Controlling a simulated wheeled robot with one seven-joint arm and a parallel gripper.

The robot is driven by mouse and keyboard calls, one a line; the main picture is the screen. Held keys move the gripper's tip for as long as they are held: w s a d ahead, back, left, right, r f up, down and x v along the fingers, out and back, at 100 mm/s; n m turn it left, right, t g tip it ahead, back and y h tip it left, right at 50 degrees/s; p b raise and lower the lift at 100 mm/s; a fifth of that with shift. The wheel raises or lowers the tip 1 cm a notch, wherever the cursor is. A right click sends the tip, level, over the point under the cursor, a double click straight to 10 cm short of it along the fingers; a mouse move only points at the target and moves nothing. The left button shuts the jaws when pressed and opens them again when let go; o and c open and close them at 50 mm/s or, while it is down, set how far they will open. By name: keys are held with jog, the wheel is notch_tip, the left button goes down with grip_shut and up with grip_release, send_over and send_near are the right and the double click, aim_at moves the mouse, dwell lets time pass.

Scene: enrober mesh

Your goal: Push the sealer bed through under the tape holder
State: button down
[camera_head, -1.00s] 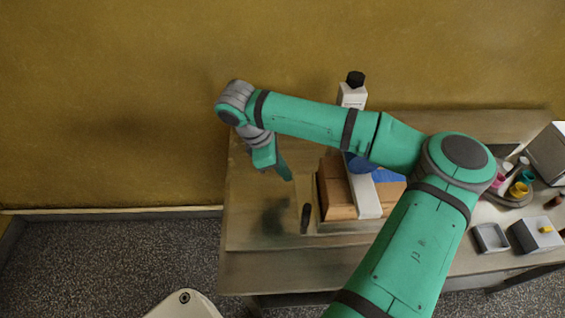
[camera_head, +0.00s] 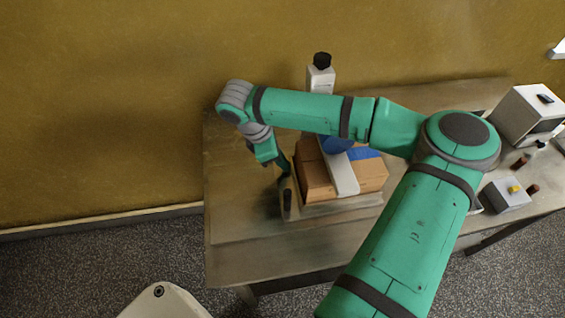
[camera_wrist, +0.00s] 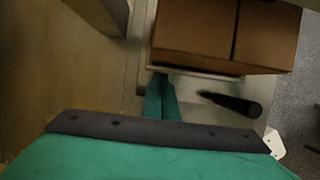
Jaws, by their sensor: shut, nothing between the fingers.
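The sealer bed (camera_head: 330,208) is a flat pale tray on the table with a dark upright handle (camera_head: 287,203) at its left end. A cardboard box (camera_head: 316,182) with blue tape on top sits on it. The tape holder (camera_head: 341,175), a pale arm with a blue roll and a post with a black cap behind, crosses over the box. My gripper (camera_head: 286,172) is shut and empty, pointing down at the bed's left end, beside the handle. In the wrist view its fingers (camera_wrist: 162,98) are close to the bed's edge; I cannot tell if they touch. The handle (camera_wrist: 236,103) lies right of them.
The table (camera_head: 235,190) is bare left of the bed. A wall runs behind. My arm hides part of the table's right side.

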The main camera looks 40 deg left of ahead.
jog(key=w+d, duration=0.6)
jog(key=w, duration=0.1)
jog(key=shift+w+d, duration=0.1)
jog(key=shift+d, duration=0.1)
jog(key=shift+s+a, duration=0.3)
jog(key=shift+a, duration=0.15)
jog(key=shift+s+a, duration=0.9)
jog(key=shift+s, duration=0.25)
jog(key=v, duration=1)
jog(key=shift+s+a, duration=0.25)
jog(key=shift+s, duration=0.05)
